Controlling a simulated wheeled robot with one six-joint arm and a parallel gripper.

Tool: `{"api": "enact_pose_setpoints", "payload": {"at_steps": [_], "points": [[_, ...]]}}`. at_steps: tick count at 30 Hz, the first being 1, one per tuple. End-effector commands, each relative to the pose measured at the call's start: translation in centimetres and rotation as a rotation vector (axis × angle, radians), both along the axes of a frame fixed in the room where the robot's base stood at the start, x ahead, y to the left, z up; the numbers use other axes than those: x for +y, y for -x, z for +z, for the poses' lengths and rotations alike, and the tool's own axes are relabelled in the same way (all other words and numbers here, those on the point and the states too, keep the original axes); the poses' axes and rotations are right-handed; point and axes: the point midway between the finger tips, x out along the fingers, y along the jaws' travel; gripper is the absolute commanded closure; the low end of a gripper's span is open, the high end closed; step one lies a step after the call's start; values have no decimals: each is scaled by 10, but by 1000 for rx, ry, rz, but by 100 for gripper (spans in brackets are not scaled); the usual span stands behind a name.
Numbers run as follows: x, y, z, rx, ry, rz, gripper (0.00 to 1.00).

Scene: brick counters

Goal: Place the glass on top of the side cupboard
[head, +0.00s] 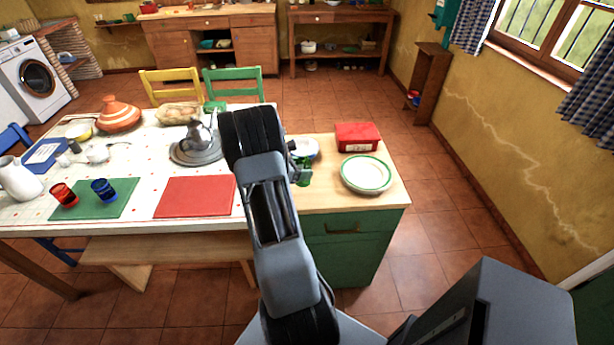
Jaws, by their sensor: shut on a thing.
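A green glass (304,172) shows just right of my arm, in front of the side cupboard's wooden top (318,199). My gripper (296,173) is mostly hidden behind my arm; it is shut on this glass. Whether the glass touches the top cannot be told. The side cupboard has a green front (343,245) with one drawer and stands at the right end of the white table. A red glass (64,194) and a blue glass (103,189) stand on a green mat on the table.
On the cupboard top are a red box (357,136), a green-rimmed plate (366,174) and a blue-and-white dish (304,148). Bare wood shows at its front. The white table (140,152) holds a tagine, a metal pot on a tray and a red mat (195,196).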

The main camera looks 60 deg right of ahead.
Motion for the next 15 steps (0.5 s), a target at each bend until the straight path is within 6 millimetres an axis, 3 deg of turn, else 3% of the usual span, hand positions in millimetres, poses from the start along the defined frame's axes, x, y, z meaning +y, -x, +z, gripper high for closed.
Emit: {"api": "enact_pose_setpoints", "payload": {"at_steps": [11,15], "points": [[-20,4,-25,1,0,0,70],[-21,4,-42,2,-1,1,70]]}}
